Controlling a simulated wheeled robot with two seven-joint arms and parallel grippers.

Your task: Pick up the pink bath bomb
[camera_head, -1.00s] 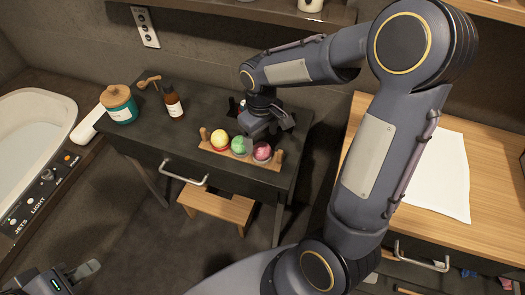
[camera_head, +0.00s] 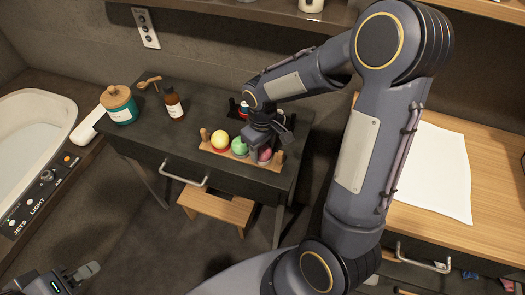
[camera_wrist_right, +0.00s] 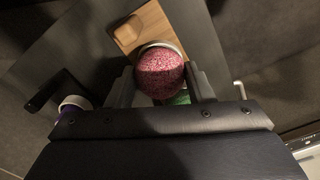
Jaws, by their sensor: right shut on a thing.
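The pink bath bomb (camera_wrist_right: 160,72) is a speckled ball at the right end of a wooden holder (camera_head: 211,149) on the dark vanity table.
A teal jar with a wooden lid (camera_head: 119,105) and an amber bottle (camera_head: 173,103) stand on the left of the table. A dark rack (camera_head: 236,108) with small bottles is behind the holder. A wooden counter (camera_head: 486,190) is to the right.

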